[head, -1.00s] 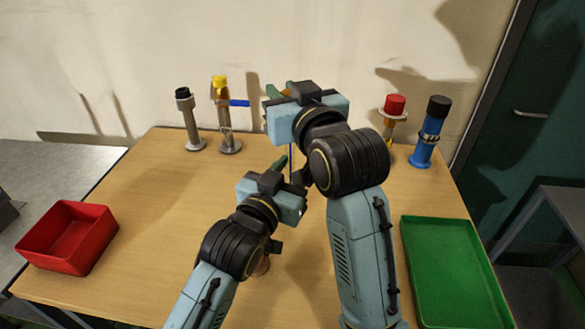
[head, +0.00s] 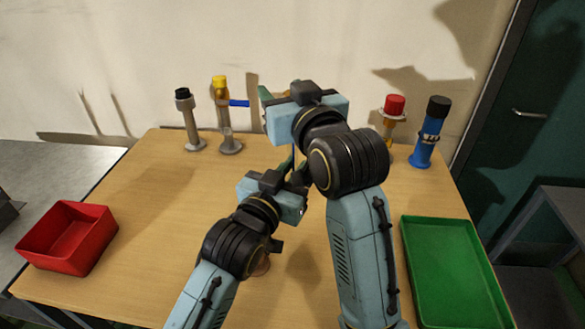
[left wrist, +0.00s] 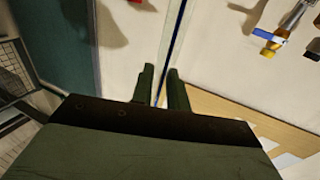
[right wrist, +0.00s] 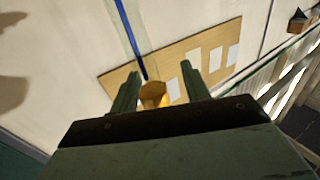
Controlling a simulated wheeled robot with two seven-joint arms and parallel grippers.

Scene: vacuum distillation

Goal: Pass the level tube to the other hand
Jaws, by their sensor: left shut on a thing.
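The level tube is a thin clear tube with a blue line in it. In the left wrist view the level tube (left wrist: 172,55) runs up between the fingers of my left gripper (left wrist: 161,72), which is shut on it. In the head view my left gripper (head: 290,170) is the lower one, and only a sliver of the tube shows above it. My right gripper (head: 274,94) is above it, with its fingers mostly hidden behind its own body. In the right wrist view my right gripper (right wrist: 157,75) has its fingers wide apart, with the tube (right wrist: 128,35) and an amber piece between them.
A red bin (head: 68,238) is at the left and a green tray (head: 455,270) at the right. Stands with black (head: 190,120) and yellow (head: 222,115) tops are at the back left. A red-topped piece (head: 394,108) and a blue cylinder (head: 430,132) are at the back right.

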